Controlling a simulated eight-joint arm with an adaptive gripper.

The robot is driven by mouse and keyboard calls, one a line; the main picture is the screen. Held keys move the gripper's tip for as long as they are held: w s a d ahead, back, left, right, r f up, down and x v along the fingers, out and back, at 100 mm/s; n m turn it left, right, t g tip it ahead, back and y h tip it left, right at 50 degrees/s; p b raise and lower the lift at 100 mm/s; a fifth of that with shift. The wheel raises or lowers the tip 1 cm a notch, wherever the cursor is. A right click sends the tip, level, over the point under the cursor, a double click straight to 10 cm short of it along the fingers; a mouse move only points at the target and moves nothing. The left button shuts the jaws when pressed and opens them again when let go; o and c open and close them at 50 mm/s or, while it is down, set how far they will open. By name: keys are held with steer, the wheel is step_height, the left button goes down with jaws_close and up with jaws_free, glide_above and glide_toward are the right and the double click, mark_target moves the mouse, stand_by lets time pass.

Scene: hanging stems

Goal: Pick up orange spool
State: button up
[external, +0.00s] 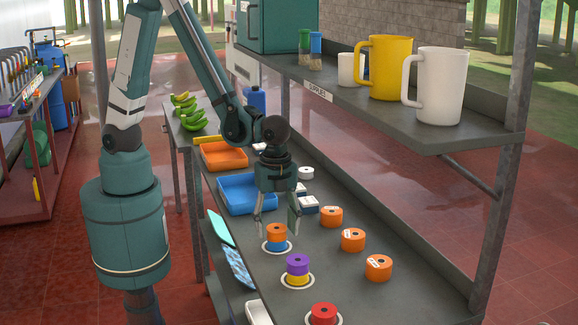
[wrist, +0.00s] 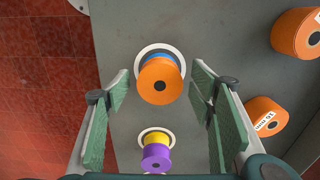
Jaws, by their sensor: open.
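An orange spool (external: 277,233) sits on top of a blue spool (external: 276,246), stacked on a white ring on the grey table. In the wrist view the orange spool (wrist: 160,82) lies between and ahead of the fingertips, with the blue spool (wrist: 158,56) partly hidden beneath it. My gripper (external: 278,222) is open and empty, pointing down above the stack, its fingers spread to either side. The wrist view shows both green finger pads (wrist: 160,90) apart from the spool. Three other orange spools, with white labels, stand to the right (external: 331,217), (external: 353,240), (external: 378,268).
A purple spool (external: 298,264) on a yellow one (external: 298,279) and a red spool (external: 323,314) stand nearer the camera. Blue (external: 245,207) and orange (external: 223,167) trays lie behind. A shelf (external: 450,125) with mugs overhangs the right side.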

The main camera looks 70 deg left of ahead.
mark_target(277, 228)
steer(key=c, duration=1)
step_height(277, 228, up, 10)
stand_by(0.6)
stand_by(0.5)
